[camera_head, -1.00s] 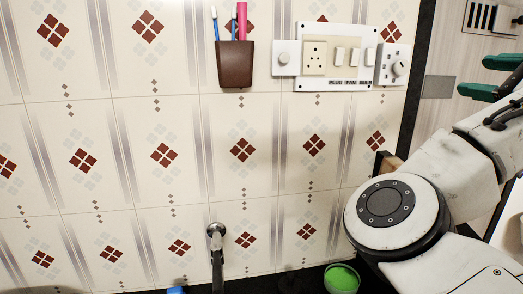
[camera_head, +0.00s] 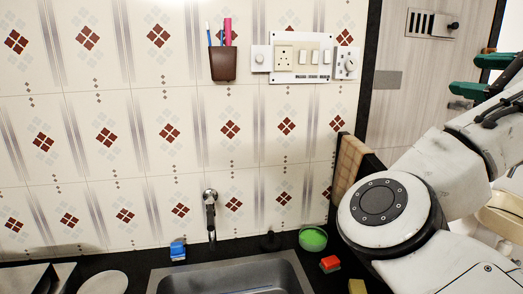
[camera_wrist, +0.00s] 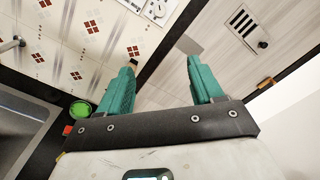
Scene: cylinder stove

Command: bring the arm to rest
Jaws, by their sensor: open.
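My gripper (camera_wrist: 162,82) shows in the wrist view with its two green fingers spread apart and nothing between them. It points toward the tiled wall and the black corner strip. In the head view my gripper (camera_head: 500,78) is at the upper right edge, partly cut off by the frame. My white arm bends up from the lower right, and the gripper is raised above the counter, apart from the things on it.
A metal sink (camera_head: 232,275) is set in the dark counter under a tap (camera_head: 210,212). A green bowl (camera_head: 313,239), a red block (camera_head: 330,264) and a blue item (camera_head: 178,251) stand around it. A switch panel (camera_head: 300,57) and brown cup (camera_head: 223,65) are on the wall.

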